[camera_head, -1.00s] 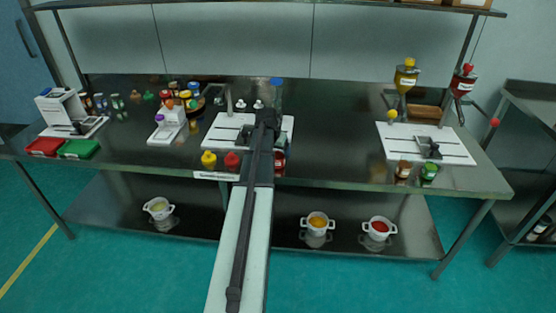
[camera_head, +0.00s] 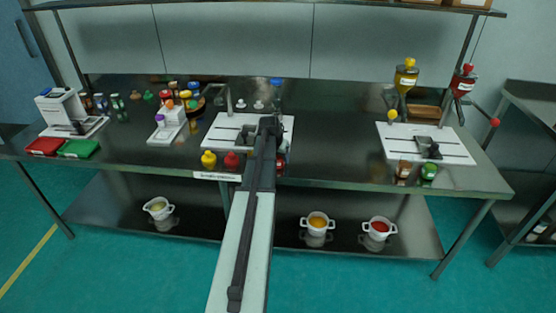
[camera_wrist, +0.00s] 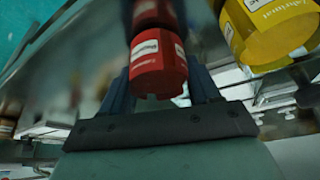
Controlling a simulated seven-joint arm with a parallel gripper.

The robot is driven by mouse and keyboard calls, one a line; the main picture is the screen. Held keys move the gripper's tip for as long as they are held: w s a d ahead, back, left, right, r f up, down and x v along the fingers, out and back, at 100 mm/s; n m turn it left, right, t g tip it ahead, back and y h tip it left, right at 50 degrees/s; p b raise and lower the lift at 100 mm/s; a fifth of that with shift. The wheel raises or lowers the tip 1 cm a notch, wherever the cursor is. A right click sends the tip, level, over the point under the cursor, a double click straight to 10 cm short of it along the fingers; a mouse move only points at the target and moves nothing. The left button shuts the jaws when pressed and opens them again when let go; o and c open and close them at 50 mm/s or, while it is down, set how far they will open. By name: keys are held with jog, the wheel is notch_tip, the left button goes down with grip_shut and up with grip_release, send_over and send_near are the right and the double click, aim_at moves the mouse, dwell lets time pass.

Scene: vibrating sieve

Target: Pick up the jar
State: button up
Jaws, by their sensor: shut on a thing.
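A red jar (camera_wrist: 158,65) with a white label sits between the two fingers of my gripper (camera_wrist: 160,85) in the wrist view. The fingers are shut on its sides. In the head view my arm covers most of the gripper. Something red and white (camera_head: 281,158) shows just right of the arm at the table's front edge; I cannot tell for sure that it is the held jar. A yellow labelled container (camera_wrist: 275,30) is close by on the right in the wrist view.
Yellow (camera_head: 208,159) and red (camera_head: 232,160) containers stand left of my arm at the front edge. A white board (camera_head: 222,132) lies behind them. Another white board (camera_head: 455,150) is at the right, with jars in front. The steel table between the boards is clear.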

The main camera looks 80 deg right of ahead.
jog(key=shift+c, duration=1.1)
jog(key=shift+r, duration=0.1)
